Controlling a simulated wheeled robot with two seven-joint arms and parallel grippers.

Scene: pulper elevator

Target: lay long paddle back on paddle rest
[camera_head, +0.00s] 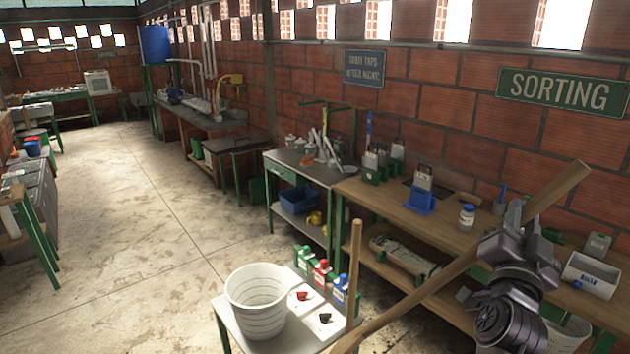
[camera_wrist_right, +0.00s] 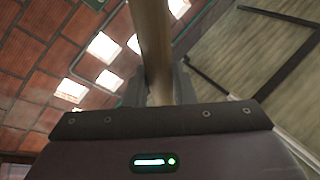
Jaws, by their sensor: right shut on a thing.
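The long paddle (camera_head: 430,288) is a long wooden pole that runs slantwise from the bottom edge up to the right in the head view. My right gripper (camera_head: 517,222) is shut around its shaft, holding it in the air in front of the wooden bench. In the right wrist view the shaft (camera_wrist_right: 152,45) passes between the two fingers. The paddle's lower end is cut off by the bottom edge of the head view. I cannot pick out the paddle rest for certain. My left gripper is not in view.
A small table with a white bucket (camera_head: 257,300), coloured bottles (camera_head: 321,273) and an upright wooden pole (camera_head: 355,265) stands at the lower middle. The wooden bench (camera_head: 440,215) along the brick wall carries several items, including a blue stand (camera_head: 421,202). The floor (camera_head: 130,220) at left is clear.

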